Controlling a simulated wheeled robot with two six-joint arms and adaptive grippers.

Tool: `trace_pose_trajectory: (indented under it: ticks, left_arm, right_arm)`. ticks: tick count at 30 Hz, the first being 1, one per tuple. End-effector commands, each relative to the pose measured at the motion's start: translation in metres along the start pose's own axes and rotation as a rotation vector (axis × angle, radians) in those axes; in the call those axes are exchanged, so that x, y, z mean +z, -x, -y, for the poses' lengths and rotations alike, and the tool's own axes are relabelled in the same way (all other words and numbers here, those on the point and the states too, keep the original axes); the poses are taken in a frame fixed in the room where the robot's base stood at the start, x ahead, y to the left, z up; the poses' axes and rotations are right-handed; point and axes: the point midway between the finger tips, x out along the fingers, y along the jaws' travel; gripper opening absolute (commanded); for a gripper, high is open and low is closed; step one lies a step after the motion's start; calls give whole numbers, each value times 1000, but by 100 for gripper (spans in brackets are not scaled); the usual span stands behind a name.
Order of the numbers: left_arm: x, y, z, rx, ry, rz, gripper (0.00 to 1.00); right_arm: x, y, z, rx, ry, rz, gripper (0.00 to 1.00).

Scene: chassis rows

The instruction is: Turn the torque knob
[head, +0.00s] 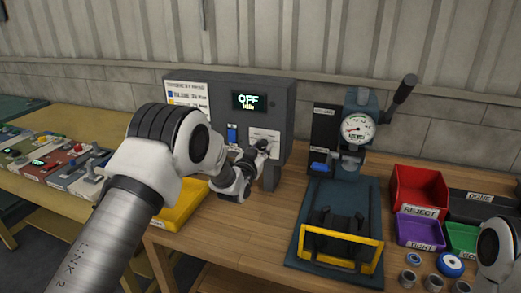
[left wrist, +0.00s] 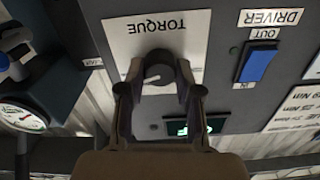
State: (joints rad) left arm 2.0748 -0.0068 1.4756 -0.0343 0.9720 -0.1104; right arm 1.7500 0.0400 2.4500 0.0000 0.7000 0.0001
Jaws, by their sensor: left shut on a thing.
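The dark round torque knob (left wrist: 158,58) sits on a white plate (left wrist: 120,38) marked TORQUE, on the front of the grey control box (head: 222,97). A light mark shows on the knob in the left wrist view. My left gripper (left wrist: 158,78) is shut on the knob, one finger on each side. In the head view the left gripper (head: 257,153) reaches the plate and mostly hides the knob. My right gripper is outside both views; only part of my right arm shows at the right edge.
A blue DRIVER switch (left wrist: 259,62) is beside the plate. A gauge press (head: 357,130) with a lever stands to the right, behind a yellow-handled fixture (head: 340,250). A red REJECT bin (head: 420,190) is farther right. A yellow tray (head: 182,208) lies below my left arm.

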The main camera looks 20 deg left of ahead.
Motion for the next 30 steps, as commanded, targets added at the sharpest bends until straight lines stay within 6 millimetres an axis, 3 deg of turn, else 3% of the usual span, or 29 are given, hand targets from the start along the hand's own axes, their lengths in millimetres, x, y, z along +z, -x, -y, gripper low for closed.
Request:
trace_pose_trajectory:
  ticks: [11, 30]
  left_arm:
    - [2, 0, 0, 0, 181, -1, 0]
    - [2, 0, 0, 0, 776, 0, 0]
  right_arm:
    - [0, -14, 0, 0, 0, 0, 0]
    - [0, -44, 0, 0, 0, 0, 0]
